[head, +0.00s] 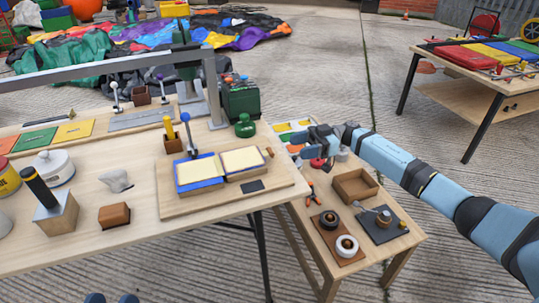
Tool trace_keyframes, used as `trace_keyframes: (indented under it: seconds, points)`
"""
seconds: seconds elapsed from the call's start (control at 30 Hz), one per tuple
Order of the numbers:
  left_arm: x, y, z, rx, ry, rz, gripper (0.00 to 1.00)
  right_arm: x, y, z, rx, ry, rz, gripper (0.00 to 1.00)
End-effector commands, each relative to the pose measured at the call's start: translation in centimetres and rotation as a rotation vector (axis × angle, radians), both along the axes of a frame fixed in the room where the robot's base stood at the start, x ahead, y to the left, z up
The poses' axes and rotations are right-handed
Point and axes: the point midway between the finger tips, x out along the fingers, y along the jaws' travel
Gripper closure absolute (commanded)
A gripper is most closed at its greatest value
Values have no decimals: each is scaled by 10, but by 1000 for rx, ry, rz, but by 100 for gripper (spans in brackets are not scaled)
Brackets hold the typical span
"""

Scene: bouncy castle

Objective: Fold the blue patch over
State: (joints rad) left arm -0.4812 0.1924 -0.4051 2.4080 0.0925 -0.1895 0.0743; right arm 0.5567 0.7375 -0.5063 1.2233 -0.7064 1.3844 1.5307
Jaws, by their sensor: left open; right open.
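Two flat pieces with cream tops and blue edges lie side by side on a wooden board (256,196) on the long table. I take them as the blue patch: the left piece (198,172) shows a wider blue border, and the right piece (243,161) a thin one. I cannot tell whether they are joined. My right gripper (292,149) is open, to the right of the pieces, near the table's right end and above the side table.
A wooden block with a black handle (58,216) stands left.

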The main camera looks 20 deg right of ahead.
Motion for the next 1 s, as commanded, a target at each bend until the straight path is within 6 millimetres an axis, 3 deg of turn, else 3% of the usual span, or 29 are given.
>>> trace_keyframes:
  seconds: [0.2, 0.4, 0.6, 0.87, 1.0]
  points:
    - [-2, -4, 10, -40, -61, -17, 46, 4, 49, -2, 2, -1, 2, 40]
    - [-1, -5, 2, -33, -36, -26, 46, 6, 80, -1, 2, -1, 1, 40]
    - [-1, -6, -2, -27, -18, -30, 46, 7, 93, 0, 0, 0, 0, 40]
    - [-1, -6, -2, -24, -17, -30, 46, 7, 94, 0, 0, 0, -1, 40]
    - [-1, -6, -1, -24, -19, -29, 46, 7, 94, 0, 0, 0, -1, 68]
